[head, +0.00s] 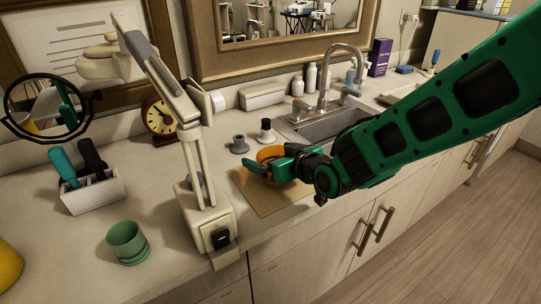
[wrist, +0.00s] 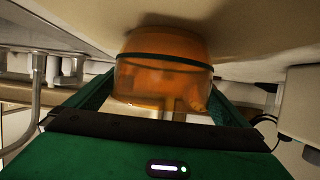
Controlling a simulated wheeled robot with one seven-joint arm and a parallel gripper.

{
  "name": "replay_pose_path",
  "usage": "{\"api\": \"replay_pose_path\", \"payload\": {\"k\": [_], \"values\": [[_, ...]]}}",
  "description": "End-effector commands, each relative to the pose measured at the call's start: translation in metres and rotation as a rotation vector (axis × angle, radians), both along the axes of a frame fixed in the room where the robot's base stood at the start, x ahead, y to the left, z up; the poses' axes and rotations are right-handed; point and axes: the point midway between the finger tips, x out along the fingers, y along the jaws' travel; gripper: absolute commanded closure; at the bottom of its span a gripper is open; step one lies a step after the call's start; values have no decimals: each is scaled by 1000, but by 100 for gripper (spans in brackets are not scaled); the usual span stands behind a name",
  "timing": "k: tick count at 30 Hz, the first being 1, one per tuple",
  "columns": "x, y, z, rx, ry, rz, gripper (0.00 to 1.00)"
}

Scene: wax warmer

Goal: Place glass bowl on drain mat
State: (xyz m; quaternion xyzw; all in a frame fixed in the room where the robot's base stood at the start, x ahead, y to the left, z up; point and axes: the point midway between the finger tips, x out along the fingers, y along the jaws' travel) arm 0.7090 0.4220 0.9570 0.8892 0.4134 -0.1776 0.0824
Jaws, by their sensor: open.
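The orange, see-through glass bowl (head: 270,153) is at the tan drain mat (head: 262,200) on the counter, near the mat's far edge and partly hidden by my gripper (head: 260,168). In the wrist view the bowl (wrist: 160,85) fills the space ahead of my gripper (wrist: 163,75), with one green finger on either side. The picture is upside down, and the bowl seems to rest against the tan surface at the top. The fingers are open; whether either touches the bowl cannot be told.
A white lamp-like device (head: 206,215) stands left of the mat. A green cup (head: 127,243) and a holder box (head: 94,190) are farther left. The sink (head: 335,124) and faucet (head: 343,65) lie behind right.

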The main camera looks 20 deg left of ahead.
Motion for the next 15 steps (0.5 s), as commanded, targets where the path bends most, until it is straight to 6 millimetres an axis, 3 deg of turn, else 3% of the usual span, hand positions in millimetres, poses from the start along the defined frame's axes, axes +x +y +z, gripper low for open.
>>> {"api": "replay_pose_path", "payload": {"k": [15], "values": [[-51, -62, 35, 3, -2, -1, 0]]}}
